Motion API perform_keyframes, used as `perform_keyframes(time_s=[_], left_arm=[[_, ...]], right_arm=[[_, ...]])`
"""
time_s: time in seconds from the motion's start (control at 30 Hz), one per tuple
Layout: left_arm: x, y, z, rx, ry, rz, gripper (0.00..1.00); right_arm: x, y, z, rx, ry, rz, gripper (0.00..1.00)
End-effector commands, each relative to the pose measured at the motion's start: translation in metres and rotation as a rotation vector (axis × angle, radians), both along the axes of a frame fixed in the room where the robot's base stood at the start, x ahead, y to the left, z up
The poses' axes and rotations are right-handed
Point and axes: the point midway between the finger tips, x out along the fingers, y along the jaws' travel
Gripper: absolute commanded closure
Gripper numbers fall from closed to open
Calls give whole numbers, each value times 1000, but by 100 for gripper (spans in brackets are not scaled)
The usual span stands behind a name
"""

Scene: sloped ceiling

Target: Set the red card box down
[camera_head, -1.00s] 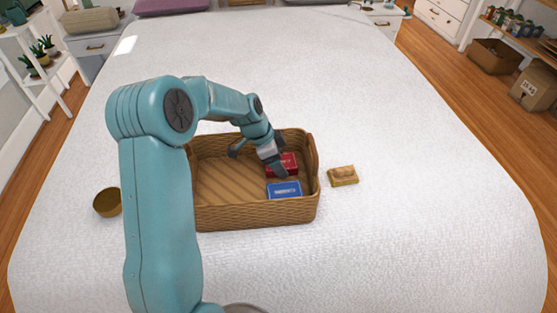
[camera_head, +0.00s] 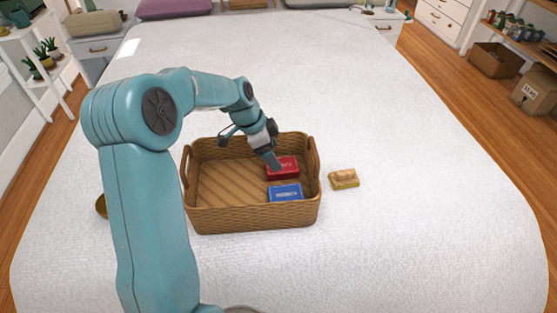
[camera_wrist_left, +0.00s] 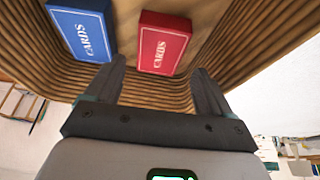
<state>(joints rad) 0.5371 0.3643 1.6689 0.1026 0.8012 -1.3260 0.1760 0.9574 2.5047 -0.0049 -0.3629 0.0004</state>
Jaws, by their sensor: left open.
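The red card box (camera_head: 284,168) lies in the right part of the wicker basket (camera_head: 250,215), behind the blue card box (camera_head: 285,193). My left gripper (camera_head: 272,160) is over the basket, at the left edge of the red box in the head view. In the left wrist view the left gripper (camera_wrist_left: 160,90) is open, its fingers apart with nothing between them. The red box (camera_wrist_left: 164,43) shows beyond the fingertips, lying on the basket floor, with the blue box (camera_wrist_left: 82,28) to its left. My right gripper is not in view.
The basket stands on a wide white bed. A small yellowish-brown box (camera_head: 343,179) lies right of the basket. A brass-coloured bowl (camera_head: 101,206) is partly hidden behind my left arm.

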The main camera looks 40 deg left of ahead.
Motion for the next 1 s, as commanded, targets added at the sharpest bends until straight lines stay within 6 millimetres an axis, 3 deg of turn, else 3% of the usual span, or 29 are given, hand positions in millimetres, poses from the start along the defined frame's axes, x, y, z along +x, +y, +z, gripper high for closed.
perform_keyframes(time_s=[0.1, 0.33, 1.0], left_arm=[[-8, 7, 27, 1, -2, 2, 18], [-18, 14, 55, 1, -1, 0, 18], [-19, 15, 59, -1, 1, -1, 18]], right_arm=[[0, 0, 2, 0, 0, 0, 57], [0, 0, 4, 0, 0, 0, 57], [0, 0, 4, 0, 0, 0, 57]])
